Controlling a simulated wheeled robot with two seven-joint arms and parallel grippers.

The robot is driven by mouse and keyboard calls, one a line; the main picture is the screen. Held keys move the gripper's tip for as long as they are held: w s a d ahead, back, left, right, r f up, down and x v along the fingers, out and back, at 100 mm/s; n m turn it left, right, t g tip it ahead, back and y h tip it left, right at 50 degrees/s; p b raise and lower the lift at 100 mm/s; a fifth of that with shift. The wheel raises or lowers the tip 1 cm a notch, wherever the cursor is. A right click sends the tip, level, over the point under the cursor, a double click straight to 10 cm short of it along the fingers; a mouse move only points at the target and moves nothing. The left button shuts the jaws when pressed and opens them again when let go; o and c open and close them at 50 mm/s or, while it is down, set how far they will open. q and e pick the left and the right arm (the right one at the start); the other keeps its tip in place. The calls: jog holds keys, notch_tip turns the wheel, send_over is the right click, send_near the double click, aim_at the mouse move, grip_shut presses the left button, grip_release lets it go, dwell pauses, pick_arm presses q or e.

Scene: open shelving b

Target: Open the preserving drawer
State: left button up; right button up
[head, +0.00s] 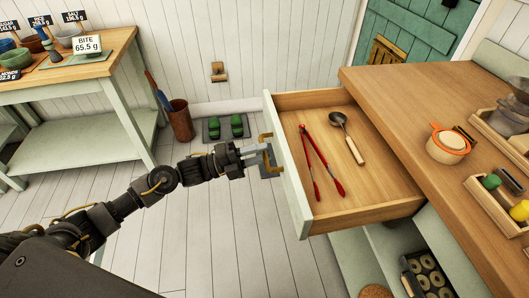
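The drawer (398,200) is pulled well out from under the wooden counter and stands open. Its pale green front (289,178) faces left and carries a brass handle (267,138). Inside lie red-handled tongs (319,165) and a ladle (347,138) with a wooden grip. My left gripper (261,154) is at the handle, and its fingers appear closed on it. The exact finger contact is small and partly hidden. My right gripper is not in view.
The wooden counter (405,100) holds an orange-rimmed pot (447,145) and a wooden tray of small items. Open shelves lie below. A side table (75,66) with bowls stands at left. The left floor is clear.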

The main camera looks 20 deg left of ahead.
pick_arm(q)
jog(key=b+v, duration=0.1)
jog(key=v, duration=0.8)
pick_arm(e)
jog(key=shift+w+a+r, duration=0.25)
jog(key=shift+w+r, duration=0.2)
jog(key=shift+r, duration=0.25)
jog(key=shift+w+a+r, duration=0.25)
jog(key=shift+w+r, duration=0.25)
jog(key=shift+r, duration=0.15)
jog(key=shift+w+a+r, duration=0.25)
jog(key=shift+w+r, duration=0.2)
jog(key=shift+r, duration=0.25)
pick_arm(q)
jog(key=shift+s+a+f, duration=0.1)
jog(key=shift+a, duration=0.05)
